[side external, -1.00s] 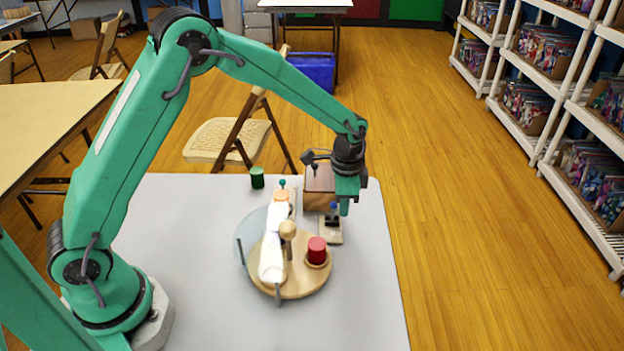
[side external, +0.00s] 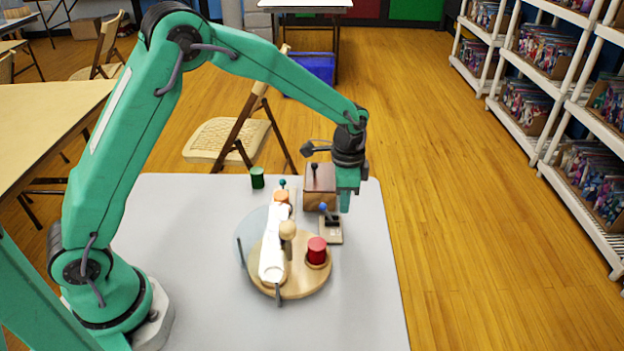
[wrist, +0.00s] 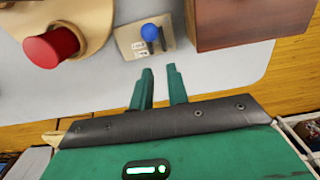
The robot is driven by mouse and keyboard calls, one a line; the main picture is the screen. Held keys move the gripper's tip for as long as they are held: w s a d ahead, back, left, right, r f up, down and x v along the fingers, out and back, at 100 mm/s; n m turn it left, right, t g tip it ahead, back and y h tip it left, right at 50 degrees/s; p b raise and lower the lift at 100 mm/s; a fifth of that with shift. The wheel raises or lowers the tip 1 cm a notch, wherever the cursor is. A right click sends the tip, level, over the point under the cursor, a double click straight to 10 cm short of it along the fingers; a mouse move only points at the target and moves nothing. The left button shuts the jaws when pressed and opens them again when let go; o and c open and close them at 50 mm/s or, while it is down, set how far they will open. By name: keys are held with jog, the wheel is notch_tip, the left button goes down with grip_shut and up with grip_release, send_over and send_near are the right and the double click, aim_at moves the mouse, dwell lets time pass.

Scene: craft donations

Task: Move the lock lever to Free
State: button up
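The lock lever is a short lever with a blue ball knob (side external: 323,207) on a small beige plate (side external: 331,238) with a dark slot piece. In the wrist view the blue knob (wrist: 149,32) sits above the plate (wrist: 126,38), which carries small pale labels too small to read. My gripper (side external: 345,208) is just right of the knob and slightly above the plate, apart from it. In the wrist view my gripper's two fingers (wrist: 158,72) stand apart with an empty gap, below the knob in the picture.
A wooden disc (side external: 308,287) with a red cylinder (side external: 317,250) and a white arm stands left of the plate. A brown wooden box (side external: 319,181) stands close behind it. A green cylinder (side external: 257,178) is further back left. The table's right front is clear.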

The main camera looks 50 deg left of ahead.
notch_tip(320, 180, up, 5)
jog(key=shift+r, duration=0.2)
dwell(0.5)
jog(key=s+a+r+n+t, duration=0.1)
jog(key=s+a+r+n, duration=0.15)
jog(key=s+r, duration=0.35)
jog(key=s+a+r+n+t, duration=0.2)
jog(key=s+a+r, duration=0.1)
jog(key=s+r, duration=0.25)
jog(key=s+a+r+n+t, duration=0.1)
jog(key=s+a+n, duration=0.1)
jog(key=s, duration=0.5)
jog(key=s+a+r+n+t, duration=0.1)
jog(key=s+a+n, duration=0.1)
jog(key=s, duration=0.5)
jog(key=shift+s+t, duration=0.3)
jog(key=shift+n, duration=0.25)
